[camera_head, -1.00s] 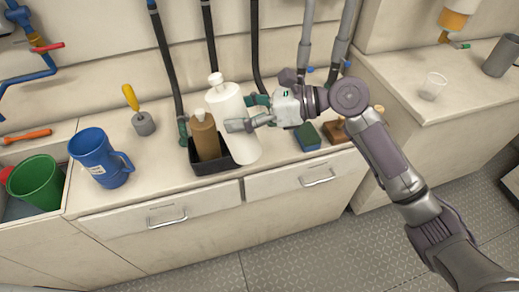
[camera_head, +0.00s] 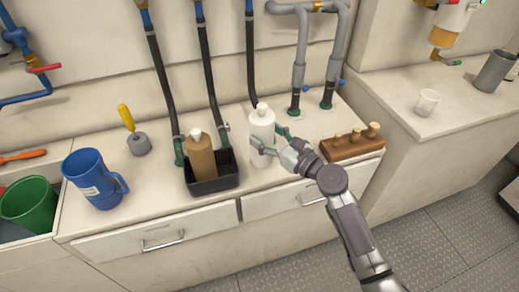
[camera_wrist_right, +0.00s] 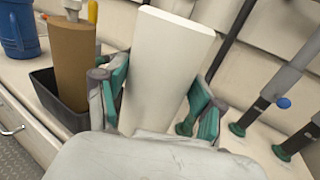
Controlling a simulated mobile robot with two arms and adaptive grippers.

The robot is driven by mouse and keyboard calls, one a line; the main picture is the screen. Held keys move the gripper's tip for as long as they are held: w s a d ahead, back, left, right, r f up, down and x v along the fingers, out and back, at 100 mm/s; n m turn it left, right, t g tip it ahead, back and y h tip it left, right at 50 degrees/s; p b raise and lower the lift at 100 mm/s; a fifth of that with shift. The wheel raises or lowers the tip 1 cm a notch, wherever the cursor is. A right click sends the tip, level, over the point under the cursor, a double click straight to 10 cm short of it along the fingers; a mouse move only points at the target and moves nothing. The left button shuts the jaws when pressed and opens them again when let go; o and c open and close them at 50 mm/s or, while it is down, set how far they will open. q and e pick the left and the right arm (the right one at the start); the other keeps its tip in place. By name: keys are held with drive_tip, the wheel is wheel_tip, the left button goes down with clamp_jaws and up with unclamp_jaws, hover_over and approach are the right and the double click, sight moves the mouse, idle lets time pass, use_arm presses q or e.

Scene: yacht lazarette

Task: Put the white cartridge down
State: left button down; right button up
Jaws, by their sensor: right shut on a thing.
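The white cartridge (camera_head: 262,128), a pale cylinder with a small white cap, stands upright just right of the black caddy (camera_head: 211,185). My right gripper (camera_head: 270,143) is shut on it from the right, one finger on either side. In the right wrist view the cartridge (camera_wrist_right: 165,65) fills the space between the green-padded fingers (camera_wrist_right: 158,100). Its base looks at or very near the countertop, but I cannot tell whether it touches. My left gripper is not in view.
A brown bottle (camera_head: 200,155) stands in the caddy. A wooden block with pegs (camera_head: 352,148) lies right of my gripper. Hoses and grey pipes (camera_head: 300,62) rise behind. A blue mug (camera_head: 92,180) and green cup (camera_head: 30,205) are at left. Counter in front of the cartridge is narrow.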

drive_tip(key=shift+w+a+f, duration=0.4)
drive_tip(key=shift+a+f, duration=0.2)
drive_tip(key=shift+a, duration=0.25)
drive_tip(key=shift+a+f+b, duration=0.1)
drive_tip(key=shift+f+b, duration=1)
drive_tip(key=shift+f, duration=0.9)
drive_tip(key=shift+f, duration=0.25)
drive_tip(key=o, duration=1.2)
drive_tip(key=shift+r, duration=0.1)
drive_tip(key=shift+c, duration=0.2)
drive_tip(key=shift+r, duration=0.1)
